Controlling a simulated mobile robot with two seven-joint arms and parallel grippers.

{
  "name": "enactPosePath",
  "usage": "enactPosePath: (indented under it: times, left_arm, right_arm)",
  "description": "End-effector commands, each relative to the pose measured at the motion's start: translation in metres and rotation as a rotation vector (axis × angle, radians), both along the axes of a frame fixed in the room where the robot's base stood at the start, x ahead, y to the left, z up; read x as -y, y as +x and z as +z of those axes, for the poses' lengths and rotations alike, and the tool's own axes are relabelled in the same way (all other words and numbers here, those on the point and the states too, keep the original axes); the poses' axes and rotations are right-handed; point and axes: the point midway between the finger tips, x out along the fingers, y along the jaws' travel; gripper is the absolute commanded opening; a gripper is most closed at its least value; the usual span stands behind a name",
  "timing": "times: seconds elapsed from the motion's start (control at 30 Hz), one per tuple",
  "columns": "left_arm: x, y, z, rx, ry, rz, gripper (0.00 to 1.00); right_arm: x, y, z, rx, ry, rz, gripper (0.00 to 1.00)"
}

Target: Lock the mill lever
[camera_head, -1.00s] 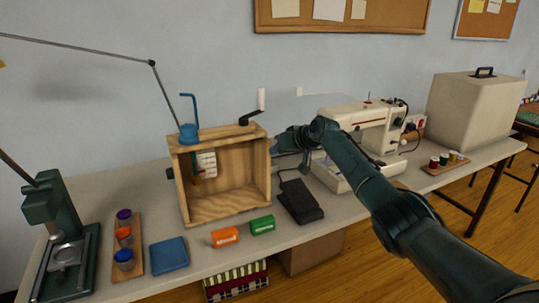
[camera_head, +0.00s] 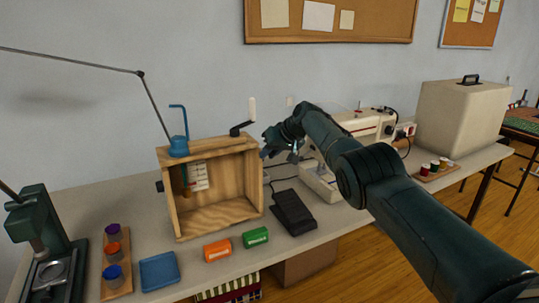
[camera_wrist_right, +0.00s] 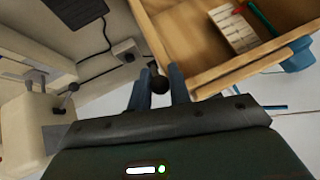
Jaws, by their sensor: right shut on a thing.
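The mill is an open wooden box (camera_head: 173,212) on the table, with a blue fitting (camera_head: 179,145) and a black crank (camera_head: 240,129) with a white handle on top. My right gripper (camera_head: 275,151) is at the box's right side. In the right wrist view, the right gripper (camera_wrist_right: 159,92) is shut on a dark round knob (camera_wrist_right: 158,82), apparently the end of the mill lever, close to the box's wooden edge (camera_wrist_right: 222,73). The rest of the lever is hidden by the gripper. My left gripper is not in view.
A black pedal (camera_head: 292,214) and a sewing machine (camera_head: 360,124) stand right of the box. Orange (camera_head: 217,250) and green (camera_head: 255,237) small boxes lie in front. A blue tray (camera_head: 159,271), jar rack (camera_head: 115,262) and green press (camera_head: 35,225) are at left.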

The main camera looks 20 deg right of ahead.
Motion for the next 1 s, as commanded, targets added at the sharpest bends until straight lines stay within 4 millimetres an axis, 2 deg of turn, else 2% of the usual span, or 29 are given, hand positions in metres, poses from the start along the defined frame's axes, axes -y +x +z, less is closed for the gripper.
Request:
enactPosePath:
  times: [0.03, 0.37, 0.4, 0.63, 0.87, 1.0]
  left_arm:
    - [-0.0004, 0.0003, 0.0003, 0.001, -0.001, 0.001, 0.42]
    - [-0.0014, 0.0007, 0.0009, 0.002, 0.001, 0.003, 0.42]
    - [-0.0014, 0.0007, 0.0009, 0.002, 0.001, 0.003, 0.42]
    - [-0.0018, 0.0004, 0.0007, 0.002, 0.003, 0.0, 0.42]
    - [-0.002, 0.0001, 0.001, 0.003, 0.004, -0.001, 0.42]
    - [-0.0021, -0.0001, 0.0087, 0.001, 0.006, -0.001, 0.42]
  right_arm:
    - [0.0049, -0.0026, -0.0029, -0.012, -0.006, -0.003, 0.0]
    - [0.0038, -0.0044, -0.0065, -0.024, -0.006, 0.001, 0.0]
    - [0.0036, -0.0045, -0.0067, -0.025, -0.006, 0.002, 0.21]
    - [0.0015, -0.0033, -0.0052, -0.02, -0.004, 0.004, 0.4]
    - [0.0, -0.0025, -0.0038, -0.016, -0.002, 0.005, 0.4]
    - [0.0001, -0.0028, 0.0, -0.015, -0.002, 0.005, 0.4]
